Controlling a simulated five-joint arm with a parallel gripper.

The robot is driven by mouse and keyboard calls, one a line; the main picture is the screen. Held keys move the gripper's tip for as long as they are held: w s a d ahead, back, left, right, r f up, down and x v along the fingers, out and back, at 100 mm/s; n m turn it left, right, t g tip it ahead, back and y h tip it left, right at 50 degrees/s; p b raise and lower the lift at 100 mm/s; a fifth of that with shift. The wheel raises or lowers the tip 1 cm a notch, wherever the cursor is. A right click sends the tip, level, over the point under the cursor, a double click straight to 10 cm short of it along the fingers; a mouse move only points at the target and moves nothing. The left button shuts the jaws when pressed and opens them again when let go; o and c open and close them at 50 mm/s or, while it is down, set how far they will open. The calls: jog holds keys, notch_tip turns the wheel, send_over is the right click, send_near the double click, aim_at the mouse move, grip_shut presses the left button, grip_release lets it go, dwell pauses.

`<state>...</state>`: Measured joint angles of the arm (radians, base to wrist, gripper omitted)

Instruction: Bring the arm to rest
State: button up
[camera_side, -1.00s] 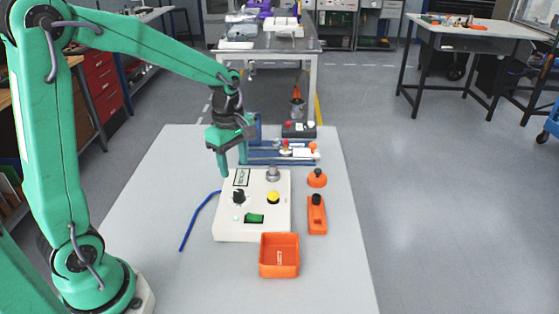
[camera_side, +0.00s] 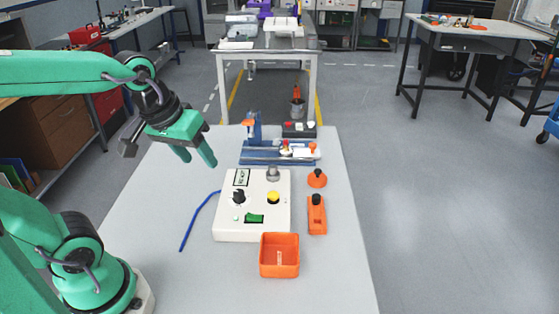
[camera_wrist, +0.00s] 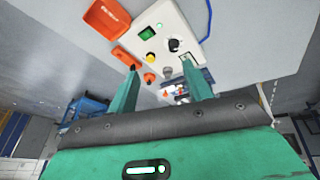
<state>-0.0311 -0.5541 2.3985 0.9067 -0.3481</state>
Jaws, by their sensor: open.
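My gripper (camera_side: 197,160) is a green two-finger gripper, open and empty. It hangs in the air to the left of the white control box, above the table's left side. In the wrist view its two green fingers (camera_wrist: 160,92) stand apart with nothing held between them. The upper arm is raised and bent, reaching in from the left in the side view.
A white control box (camera_side: 225,228) with knobs and a green switch stands mid-table (camera_side: 340,265). An orange bin (camera_side: 280,268), an orange block (camera_side: 316,222), an orange knob piece (camera_side: 317,181) and a blue fixture (camera_side: 253,157) are nearby. A blue cable (camera_side: 188,232) lies left.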

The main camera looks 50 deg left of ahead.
jog(key=s+m, duration=0.1)
jog(key=m, duration=0.1)
jog(key=s+m+t, duration=0.1)
jog(key=s+m, duration=0.1)
jog(key=shift+s+d+r, duration=0.15)
jog(key=shift+d+r, duration=0.05)
jog(key=shift+d, duration=0.2)
